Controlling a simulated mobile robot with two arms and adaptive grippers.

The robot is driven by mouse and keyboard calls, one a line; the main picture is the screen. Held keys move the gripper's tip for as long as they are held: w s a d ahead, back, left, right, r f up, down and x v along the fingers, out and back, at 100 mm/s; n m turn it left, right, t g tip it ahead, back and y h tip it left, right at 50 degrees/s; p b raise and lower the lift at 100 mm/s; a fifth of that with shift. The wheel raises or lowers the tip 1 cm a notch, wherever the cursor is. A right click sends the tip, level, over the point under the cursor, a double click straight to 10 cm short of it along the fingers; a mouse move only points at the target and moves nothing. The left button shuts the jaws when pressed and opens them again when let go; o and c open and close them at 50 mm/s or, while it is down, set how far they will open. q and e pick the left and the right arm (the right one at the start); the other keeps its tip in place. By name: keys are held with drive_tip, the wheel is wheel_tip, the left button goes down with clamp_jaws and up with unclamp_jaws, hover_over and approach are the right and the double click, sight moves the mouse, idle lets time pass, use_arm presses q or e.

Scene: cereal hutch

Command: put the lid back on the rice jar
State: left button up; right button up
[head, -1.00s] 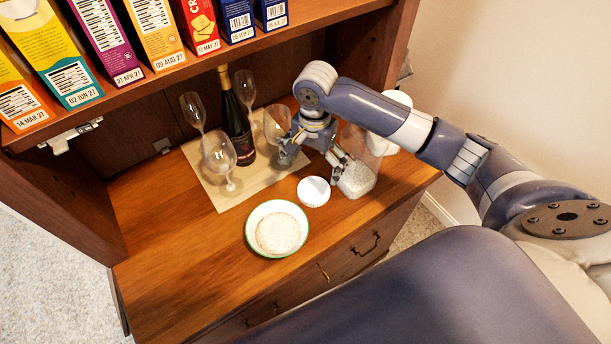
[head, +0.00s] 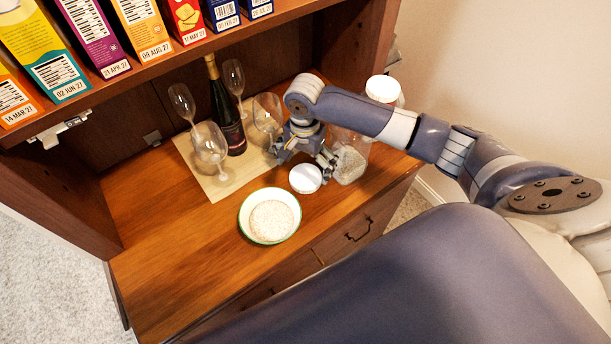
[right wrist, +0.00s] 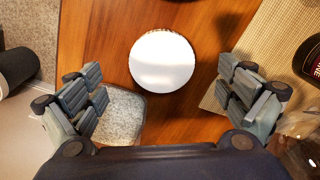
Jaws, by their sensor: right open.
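The lid (head: 306,180) is a white disc lying flat on the wooden counter. It also shows in the right wrist view (right wrist: 162,60), ahead of the fingers and between their lines. The rice jar (head: 350,166) is clear, with white rice in it, and stands open just right of the lid. In the right wrist view the jar (right wrist: 122,116) is partly hidden by a finger. My right gripper (head: 304,160) is open and empty, above the counter just behind the lid, with one finger close to the jar. My left gripper is not in view.
A white bowl of rice (head: 270,216) stands in front of the lid. A bottle (head: 227,112) and several glasses stand on a mat (head: 190,160) to the left. Another white-lidded jar (head: 383,90) is behind the arm. A shelf of boxes overhangs the back. The counter's left front is clear.

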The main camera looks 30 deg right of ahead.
sight(305, 178)
drive_tip(key=shift+f, duration=0.15)
wheel_tip(305, 178, down, 5)
drive_tip(key=shift+w+r+p, duration=0.1)
drive_tip(key=shift+w+p, duration=0.05)
drive_tip(key=shift+p, duration=0.3)
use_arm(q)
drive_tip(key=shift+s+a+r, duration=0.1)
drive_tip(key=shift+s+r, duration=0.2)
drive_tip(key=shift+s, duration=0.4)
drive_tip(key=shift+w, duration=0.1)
use_arm(e)
drive_tip(key=shift+c, duration=0.3)
drive_tip(key=c, duration=0.8)
